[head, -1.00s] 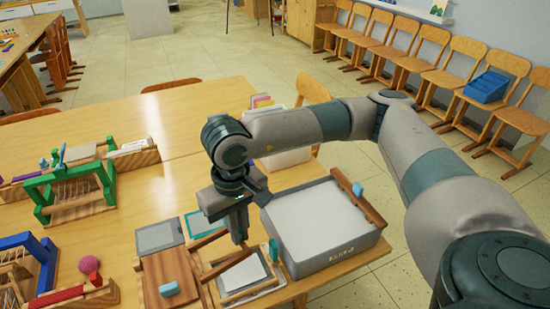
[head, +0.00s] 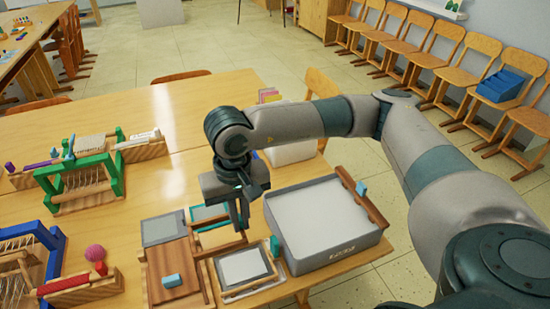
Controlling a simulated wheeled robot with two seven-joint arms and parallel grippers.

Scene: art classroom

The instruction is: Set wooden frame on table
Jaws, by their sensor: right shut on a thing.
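My right gripper (head: 239,220) reaches down over the front part of the wooden table (head: 166,100). It is shut on a thin wooden frame (head: 222,249), whose bar shows just below the fingers. The frame is low over or among the flat items at the table's front; I cannot tell whether it touches the table. The fingers and the gripper body hide part of it. My left gripper is not in view.
A grey tray (head: 352,246) with white content stands right of the gripper. A brown board (head: 174,270) and a small framed screen (head: 243,266) lie in front. Green (head: 85,183) and blue (head: 45,240) looms stand left. The table's far middle is clear.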

